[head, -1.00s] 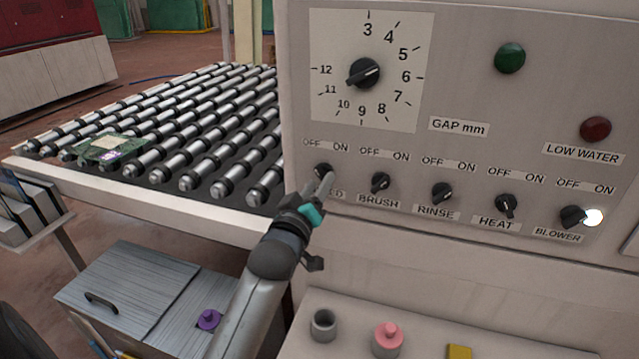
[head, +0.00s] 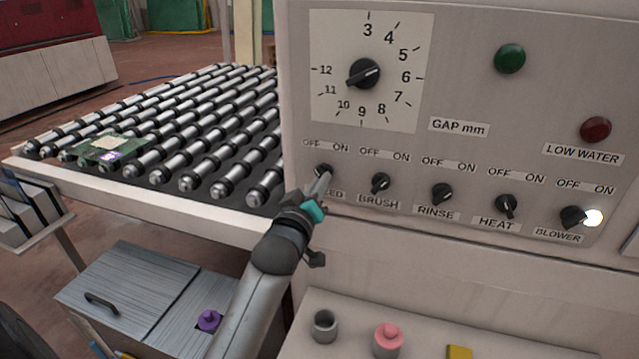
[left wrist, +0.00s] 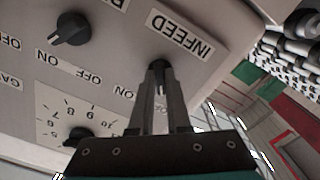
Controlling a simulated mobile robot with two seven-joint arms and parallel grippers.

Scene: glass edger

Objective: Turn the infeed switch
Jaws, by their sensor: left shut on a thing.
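The infeed switch (head: 323,170) is the leftmost black knob in the lower row on the machine's panel, with OFF and ON printed above it. In the head view my left gripper (head: 324,181) covers part of it and part of its label. In the left wrist view the knob (left wrist: 158,66) sits below the INFEED label (left wrist: 180,35), between the fingertips. My left gripper (left wrist: 159,76) is shut on the knob. Which way the knob points is mostly hidden by the fingers. My right gripper is not in view.
The brush switch (head: 380,183) is close to the right of the gripper, with rinse, heat and blower switches further right. The gap dial (head: 363,73) is above. A roller conveyor (head: 190,130) lies to the left. A ledge with a pink knob (head: 388,336) is below.

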